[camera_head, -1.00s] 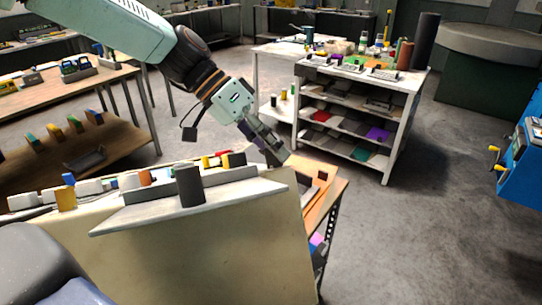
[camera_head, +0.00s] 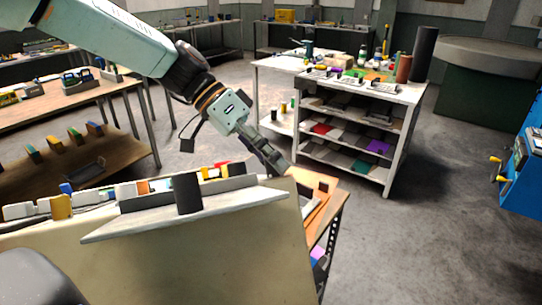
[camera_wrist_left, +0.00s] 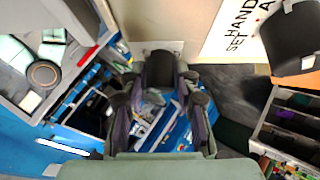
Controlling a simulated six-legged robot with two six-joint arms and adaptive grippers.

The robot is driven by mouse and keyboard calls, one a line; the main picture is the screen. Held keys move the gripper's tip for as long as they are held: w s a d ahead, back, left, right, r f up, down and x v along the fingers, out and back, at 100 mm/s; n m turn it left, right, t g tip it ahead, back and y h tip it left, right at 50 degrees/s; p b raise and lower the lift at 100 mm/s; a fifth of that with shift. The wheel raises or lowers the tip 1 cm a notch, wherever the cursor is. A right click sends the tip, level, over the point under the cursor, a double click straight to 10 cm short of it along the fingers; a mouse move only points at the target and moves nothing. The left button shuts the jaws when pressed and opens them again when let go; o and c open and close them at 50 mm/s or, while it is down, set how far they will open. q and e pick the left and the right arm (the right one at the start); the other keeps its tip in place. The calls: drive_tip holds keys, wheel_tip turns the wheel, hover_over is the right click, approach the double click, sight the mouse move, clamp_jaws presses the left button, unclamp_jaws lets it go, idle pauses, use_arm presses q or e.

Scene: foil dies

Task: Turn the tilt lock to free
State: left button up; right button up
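I cannot pick out the tilt lock for certain in either view. My left gripper (camera_head: 279,163) reaches from the left over the right end of a cream cabinet (camera_head: 200,262) in the head view. In the left wrist view the gripper (camera_wrist_left: 160,105) has its dark fingers spread apart, with blue shelving seen through the gap. A dark upright piece (camera_wrist_left: 160,68) stands between them before a pale plate; I cannot tell whether it is a finger or a separate part. I see nothing held. My right gripper is not in view.
A white lettered panel (camera_wrist_left: 236,28) shows in the wrist view. A blue machine (camera_head: 525,170) stands right; open floor lies between.

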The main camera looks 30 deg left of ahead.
use_arm(q)
drive_tip(key=o, duration=0.3)
drive_tip(key=shift+w+r, duration=0.1)
drive_tip(key=shift+a+r, duration=0.1)
drive_tip(key=shift+a+r, duration=0.2)
drive_tip(key=shift+r, duration=0.05)
drive_tip(key=v, duration=1.1)
drive_tip(key=shift+a, duration=0.1)
drive_tip(key=shift+f, duration=0.1)
